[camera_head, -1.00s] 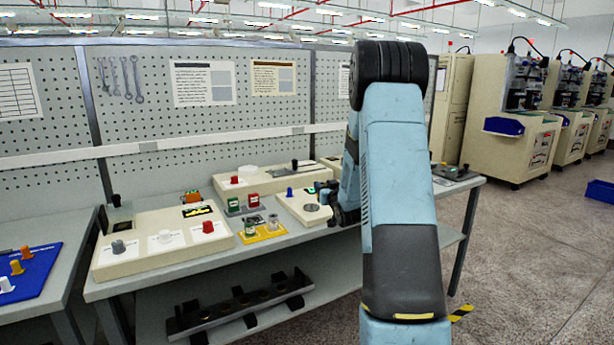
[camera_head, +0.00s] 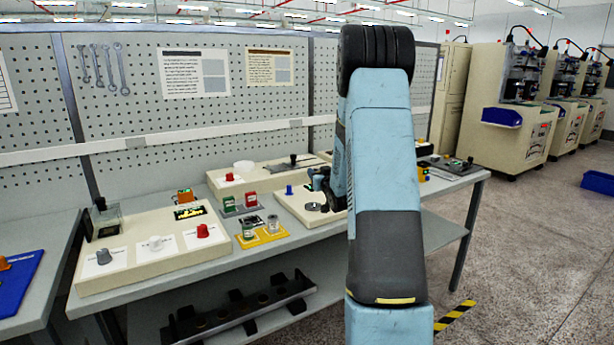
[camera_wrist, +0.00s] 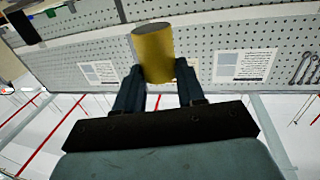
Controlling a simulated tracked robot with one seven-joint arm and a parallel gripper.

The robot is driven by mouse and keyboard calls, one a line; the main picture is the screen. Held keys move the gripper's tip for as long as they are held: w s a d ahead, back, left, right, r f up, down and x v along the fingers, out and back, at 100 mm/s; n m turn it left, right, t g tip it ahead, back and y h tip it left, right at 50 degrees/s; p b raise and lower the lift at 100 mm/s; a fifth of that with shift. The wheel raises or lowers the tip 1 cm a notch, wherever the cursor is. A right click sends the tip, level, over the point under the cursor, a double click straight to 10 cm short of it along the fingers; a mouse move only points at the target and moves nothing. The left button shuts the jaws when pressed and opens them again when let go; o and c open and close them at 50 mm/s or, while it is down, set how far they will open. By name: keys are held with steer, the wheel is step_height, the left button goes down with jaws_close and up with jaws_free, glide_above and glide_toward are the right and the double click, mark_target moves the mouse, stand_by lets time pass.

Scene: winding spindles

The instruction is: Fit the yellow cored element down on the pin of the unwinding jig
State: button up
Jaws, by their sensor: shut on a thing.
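In the wrist view my gripper (camera_wrist: 158,78) is shut on the yellow cored element (camera_wrist: 153,50), a plain yellow cylinder. The two dark fingers sit on either side of it, and its far end stands out beyond their tips. No pin shows near it in this view. In the head view my arm hides the element and most of my gripper, which is over the bench's right part. I cannot tell for sure which fixture is the unwinding jig. A pale block with a blue knob and a grey disc (camera_head: 313,206) stands beside my wrist.
The grey bench (camera_head: 275,247) also carries a long pale panel (camera_head: 185,254) with grey, white and red knobs, a yellow tray (camera_head: 272,235) and a rear panel (camera_head: 221,187). A pegboard wall (camera_head: 140,105) rises behind. Open floor (camera_head: 540,260) lies to the right.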

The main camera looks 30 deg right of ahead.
steer(key=shift+w+a+f, duration=0.1)
steer(key=shift+a+f, duration=0.1)
steer(key=shift+f, duration=1.25)
steer(key=shift+w+a+f, duration=0.1)
steer(key=shift+a+f, duration=0.1)
steer(key=shift+f, duration=1.2)
steer(key=shift+s+f, duration=0.1)
steer(key=shift+f, duration=1.05)
stand_by(0.6)
steer(key=shift+r, duration=0.9)
steer(key=shift+f, duration=1.2)
stand_by(1.3)
